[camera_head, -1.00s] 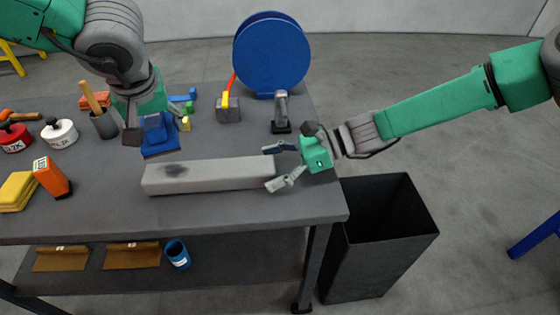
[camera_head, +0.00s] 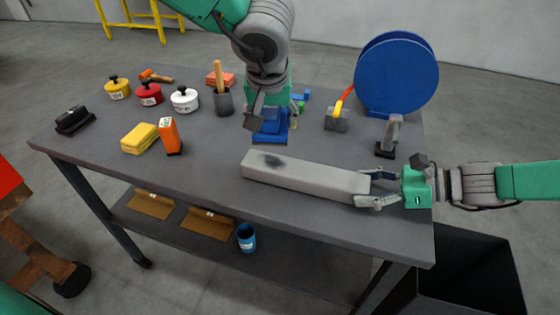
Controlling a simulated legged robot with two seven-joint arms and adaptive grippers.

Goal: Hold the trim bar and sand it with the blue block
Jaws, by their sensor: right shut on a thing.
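The trim bar (camera_head: 310,180) is a long light-grey bar lying on the workbench, with a dark smudge (camera_head: 272,161) near its left end. My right gripper (camera_head: 376,187) is shut on the bar's right end, one finger on each side. My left gripper (camera_head: 268,112) comes down from above and is shut on the blue block (camera_head: 270,131). The block hangs just behind and above the bar's left part, near the smudge, and looks apart from the bar. The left fingertips are partly hidden by the block and the wrist.
The workbench (camera_head: 205,185) has free room left of the bar. An orange box (camera_head: 171,136), yellow sponges (camera_head: 140,138), lidded tins (camera_head: 149,94) and a black block (camera_head: 75,121) stand left. A blue reel (camera_head: 397,72) and grey stand (camera_head: 389,137) are behind right. A dark bin (camera_head: 465,270) stands right.

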